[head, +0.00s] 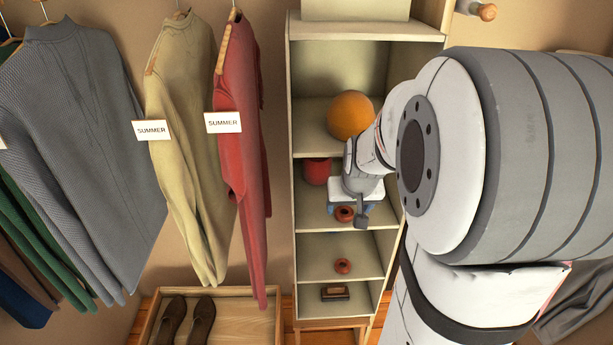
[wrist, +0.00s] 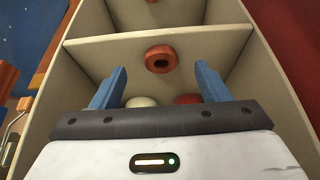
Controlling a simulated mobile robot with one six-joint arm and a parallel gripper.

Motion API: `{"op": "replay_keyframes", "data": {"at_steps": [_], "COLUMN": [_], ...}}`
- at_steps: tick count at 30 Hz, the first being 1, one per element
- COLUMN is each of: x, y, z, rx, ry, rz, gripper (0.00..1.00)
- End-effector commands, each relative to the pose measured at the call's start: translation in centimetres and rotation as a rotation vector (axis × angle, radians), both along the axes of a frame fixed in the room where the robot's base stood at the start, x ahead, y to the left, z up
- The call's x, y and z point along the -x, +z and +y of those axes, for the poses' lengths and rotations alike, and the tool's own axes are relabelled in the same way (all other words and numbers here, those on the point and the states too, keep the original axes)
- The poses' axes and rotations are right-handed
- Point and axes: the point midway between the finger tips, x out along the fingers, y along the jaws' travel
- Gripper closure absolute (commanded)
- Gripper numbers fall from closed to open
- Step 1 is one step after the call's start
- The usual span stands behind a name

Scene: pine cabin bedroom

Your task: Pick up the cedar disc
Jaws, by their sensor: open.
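A reddish-brown disc with a dark hole (head: 344,213), which looks like the cedar disc, is in a middle compartment of the shelf unit. In the wrist view the disc (wrist: 161,59) is ahead of my gripper (wrist: 157,84), roughly centred between the blue fingers and apart from both. The fingers are spread and nothing is between them. In the head view my gripper (head: 349,206) is at that compartment, partly hidden by my own arm. A similar small ring (head: 342,266) lies one compartment lower.
The shelf unit (head: 292,215) has side walls and dividers close around my gripper. A small dark block (head: 335,293) is lowest. Pale and red round things (wrist: 142,101) show behind the fingers.

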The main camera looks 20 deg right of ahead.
Motion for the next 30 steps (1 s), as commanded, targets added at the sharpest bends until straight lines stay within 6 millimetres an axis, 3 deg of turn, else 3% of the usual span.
{"op": "replay_keyframes", "data": {"at_steps": [8, 19, 28, 30], "x": [-1.6, -3.4, -3.6, -3.6], "y": [0.1, -4.2, -4.6, -4.6], "z": [-0.4, -0.9, -0.9, -0.9], "rx": [-0.001, -0.001, 0.0, 0.0], "ry": [0.001, 0.001, 0.002, 0.002], "rz": [0.001, 0.003, 0.0, 0.0], "gripper": [0.31, 0.31, 0.31, 0.36]}}
